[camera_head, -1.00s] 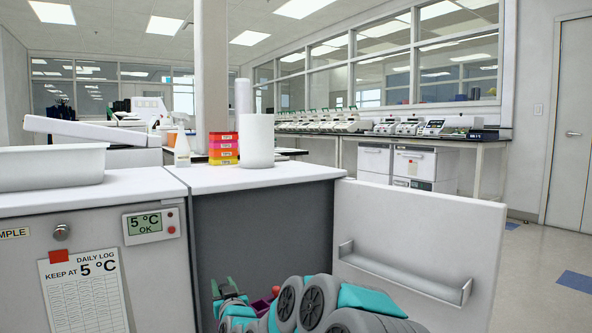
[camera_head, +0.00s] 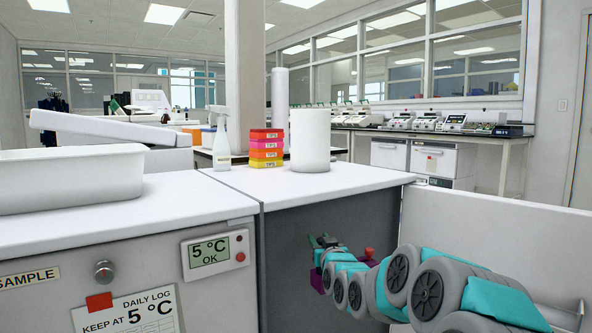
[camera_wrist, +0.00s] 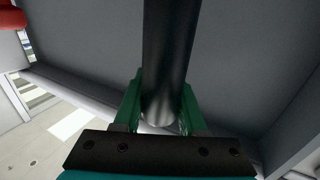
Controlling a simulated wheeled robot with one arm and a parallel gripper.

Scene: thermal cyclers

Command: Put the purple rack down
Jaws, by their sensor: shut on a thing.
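Purple parts of the rack (camera_head: 317,281) show in the head view beside the front of my arm, inside the dark open compartment. Most of the rack is hidden behind my arm. My gripper (camera_head: 322,242) is at the far end of the arm, small and partly hidden there. In the wrist view the green fingers of my gripper (camera_wrist: 160,112) are on either side of a dark cylindrical post (camera_wrist: 168,65), shut on it. No purple shows in that view, and where the post joins the rack is hidden.
The grey compartment (camera_head: 300,222) sits under a white worktop (camera_head: 340,177). Its open white door (camera_head: 480,235) stands at the right, close to my arm. A white tub (camera_head: 70,182), spray bottle (camera_head: 221,145), tip boxes (camera_head: 266,148) and white cylinder (camera_head: 310,140) stand on top.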

